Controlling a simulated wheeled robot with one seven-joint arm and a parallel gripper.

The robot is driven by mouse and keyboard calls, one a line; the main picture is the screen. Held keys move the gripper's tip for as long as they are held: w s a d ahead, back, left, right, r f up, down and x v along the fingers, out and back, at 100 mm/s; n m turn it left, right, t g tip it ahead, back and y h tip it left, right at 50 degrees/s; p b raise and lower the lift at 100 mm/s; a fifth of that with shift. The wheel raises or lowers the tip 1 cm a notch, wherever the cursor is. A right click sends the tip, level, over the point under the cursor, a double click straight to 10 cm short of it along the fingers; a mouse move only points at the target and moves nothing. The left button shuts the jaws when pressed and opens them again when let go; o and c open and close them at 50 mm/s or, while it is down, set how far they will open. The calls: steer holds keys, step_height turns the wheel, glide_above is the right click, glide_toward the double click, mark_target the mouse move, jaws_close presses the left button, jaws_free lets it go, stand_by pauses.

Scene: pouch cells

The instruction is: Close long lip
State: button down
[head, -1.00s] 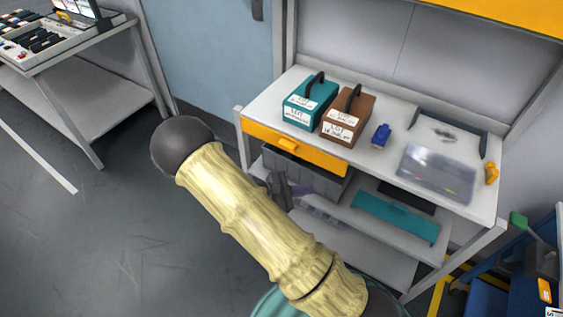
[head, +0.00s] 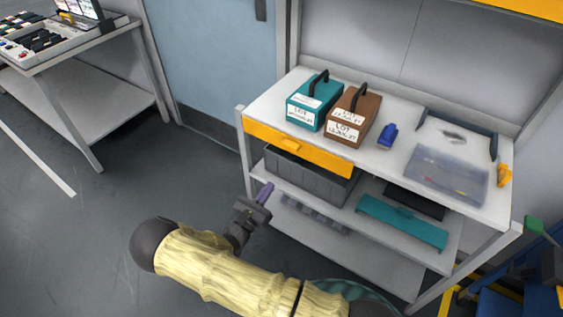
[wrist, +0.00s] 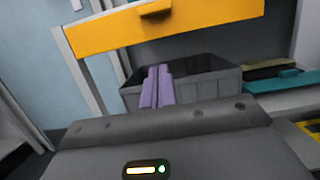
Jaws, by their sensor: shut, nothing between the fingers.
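The yellow drawer (head: 297,148) runs under the left part of the white bench top; its front looks close to flush with the bench edge, and its inside is not visible. A small lip handle (wrist: 155,8) sticks out of its front in the wrist view. My gripper (head: 264,190) is in front of the bench, lower than the drawer and apart from it. Its purple fingers (wrist: 157,86) are together and empty, pointing toward the grey bin under the drawer. I cannot tell which part the words "long lip" mean.
A grey bin (head: 310,178) stands on the shelf below the drawer. A teal case (head: 311,100), a brown case (head: 350,117) and a blue item (head: 387,136) stand on the bench (head: 400,150). Floor left is clear.

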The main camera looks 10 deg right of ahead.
mark_target(284, 140)
steer(key=w+d+r, duration=0.6)
steer(key=shift+w+d+r, duration=0.25)
steer(key=shift+w+d, duration=0.15)
stand_by(0.4)
step_height(284, 140, up, 7)
steer(key=p, duration=0.6)
steer(key=shift+r+p, duration=0.2)
steer(key=shift+p, duration=0.2)
